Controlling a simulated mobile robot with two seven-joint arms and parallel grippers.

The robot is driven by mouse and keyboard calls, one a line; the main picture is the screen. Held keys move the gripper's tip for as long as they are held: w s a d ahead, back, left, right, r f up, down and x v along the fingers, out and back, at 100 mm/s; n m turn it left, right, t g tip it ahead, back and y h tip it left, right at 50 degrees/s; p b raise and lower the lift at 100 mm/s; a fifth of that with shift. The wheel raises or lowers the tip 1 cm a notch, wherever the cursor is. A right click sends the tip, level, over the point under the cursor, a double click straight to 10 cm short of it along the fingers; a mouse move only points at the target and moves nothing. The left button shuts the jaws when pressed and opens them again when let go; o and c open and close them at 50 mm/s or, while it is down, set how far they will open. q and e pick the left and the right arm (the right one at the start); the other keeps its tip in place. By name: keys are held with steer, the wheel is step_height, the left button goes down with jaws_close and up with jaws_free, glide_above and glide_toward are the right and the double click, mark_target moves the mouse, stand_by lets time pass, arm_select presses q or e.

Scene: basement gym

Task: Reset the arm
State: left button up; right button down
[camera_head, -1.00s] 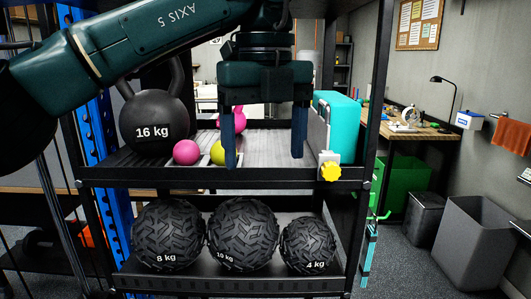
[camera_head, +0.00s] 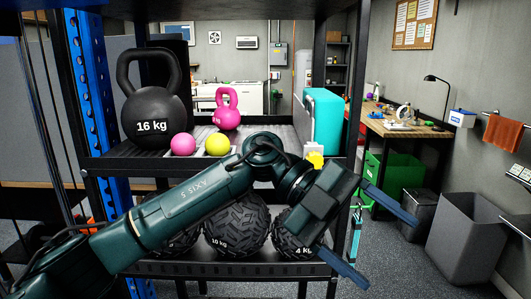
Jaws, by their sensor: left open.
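My left arm comes in from the lower left and crosses in front of the lower shelf. My left gripper (camera_head: 370,242) is at the lower right of the rack, tilted, with its two blue fingers spread wide and nothing between them. It is in front of and below the upper shelf (camera_head: 120,163). My right gripper does not show.
The upper shelf holds a black 16 kg kettlebell (camera_head: 153,112), a pink ball (camera_head: 183,144), a yellow ball (camera_head: 217,144), a pink kettlebell (camera_head: 227,112) and a teal box (camera_head: 323,122). Textured balls (camera_head: 235,228) sit below, partly hidden. A grey bin (camera_head: 465,240) stands right.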

arm_select(q)
steer(key=w+a+f+n+t+h, duration=0.3)
steer(key=w+n+t+h, duration=0.1)
steer(key=n+t+h, duration=0.35)
steer(key=w+a+f+n+t+h, duration=0.2)
steer(key=w+f+n+t+h, duration=0.1)
steer(key=n+t+h, duration=0.45)
steer(key=w+a+f+n+t+y, duration=0.3)
steer(key=a+f+n+t+y, duration=0.7)
steer(key=f+n+y, duration=0.35)
steer(key=s+a+f+n+g+y, duration=0.2)
steer(key=s+a+f+y, duration=0.1)
steer(key=s+f, duration=0.3)
steer(key=s+a+f+n+g+y, duration=0.1)
steer(key=s+a+f+g+y, duration=0.1)
steer(key=s+a+f, duration=0.4)
steer(key=s+a+f+n+g+y, duration=0.2)
steer(key=s+a+f+y, duration=0.2)
steer(key=f, duration=0.8)
steer(key=shift+s+a+n, duration=0.3)
steer(key=shift+s+n, duration=0.05)
steer(key=shift+s, duration=0.65)
